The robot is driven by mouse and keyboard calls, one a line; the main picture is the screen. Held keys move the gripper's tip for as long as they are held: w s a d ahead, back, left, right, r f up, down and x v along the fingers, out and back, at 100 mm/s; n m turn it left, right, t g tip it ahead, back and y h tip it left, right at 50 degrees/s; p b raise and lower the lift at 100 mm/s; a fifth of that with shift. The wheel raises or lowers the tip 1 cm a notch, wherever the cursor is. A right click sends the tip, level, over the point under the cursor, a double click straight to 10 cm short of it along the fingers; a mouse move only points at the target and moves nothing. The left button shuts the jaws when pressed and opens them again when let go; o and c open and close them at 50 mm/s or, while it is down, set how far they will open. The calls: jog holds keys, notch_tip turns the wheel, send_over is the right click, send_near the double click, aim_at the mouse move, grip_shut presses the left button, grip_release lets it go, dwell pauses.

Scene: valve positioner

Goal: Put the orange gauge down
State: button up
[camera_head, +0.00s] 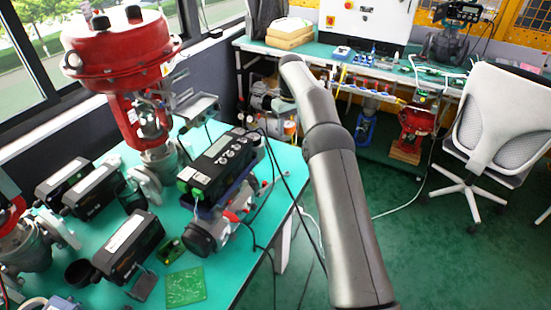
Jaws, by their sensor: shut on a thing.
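My grey arm (345,200) rises from the bottom right and bends away near the top middle, in front of the gap between the two benches. My gripper does not show; the end of the arm beyond the bend is hidden or out of sight. I cannot make out an orange gauge anywhere in the head view, so I cannot see how it is held. The near green-topped bench (225,265) fills the left side.
The near bench holds a red valve actuator (120,50), several black positioner units (130,245), a valve with a black display unit (222,165) and a green circuit board (185,287). A back bench (330,60) and an office chair (500,120) stand beyond. Green floor (430,250) lies clear at right.

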send_over(291, 158)
jog(key=shift+m, duration=0.4)
notch_tip(291, 158, down, 6)
jog(key=shift+w+f, duration=0.1)
jog(key=shift+f, duration=0.1)
jog(key=shift+f+p, duration=0.3)
jog(key=shift+f, duration=2.4)
jog(key=shift+f, duration=0.25)
jog(key=o, duration=1)
jog(key=shift+o, duration=0.2)
jog(key=shift+r, duration=0.15)
